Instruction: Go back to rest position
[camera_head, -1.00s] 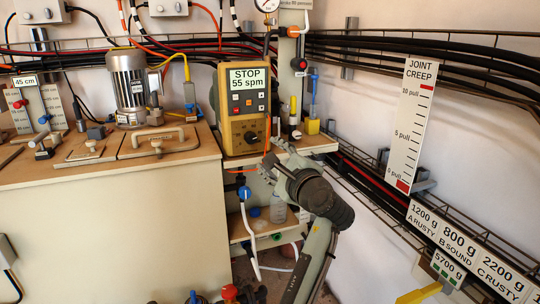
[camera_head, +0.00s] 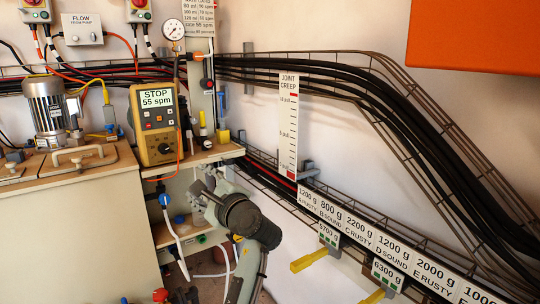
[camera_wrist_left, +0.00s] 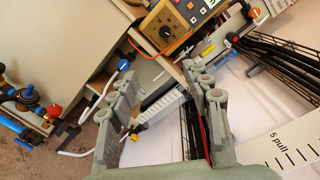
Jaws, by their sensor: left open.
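My left gripper (camera_head: 203,188) is beside the shelf unit, just below and right of the pump control panel (camera_head: 157,122), which reads STOP 55 spm. In the left wrist view its two fingers (camera_wrist_left: 160,85) are apart with nothing held between them. The panel also shows at the top of that view (camera_wrist_left: 172,22), beyond the fingertips. My left forearm comes up from the bottom of the head view, and its dark wrist joint hides part of the lower shelf. My right gripper is not in view.
A wooden-topped cabinet (camera_head: 70,225) with a motor (camera_head: 47,112) stands at left. A cable tray (camera_head: 400,130) runs along the right wall, with a joint creep gauge (camera_head: 288,125) and a row of weight labels (camera_head: 375,240). An orange box (camera_head: 475,37) fills the upper right.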

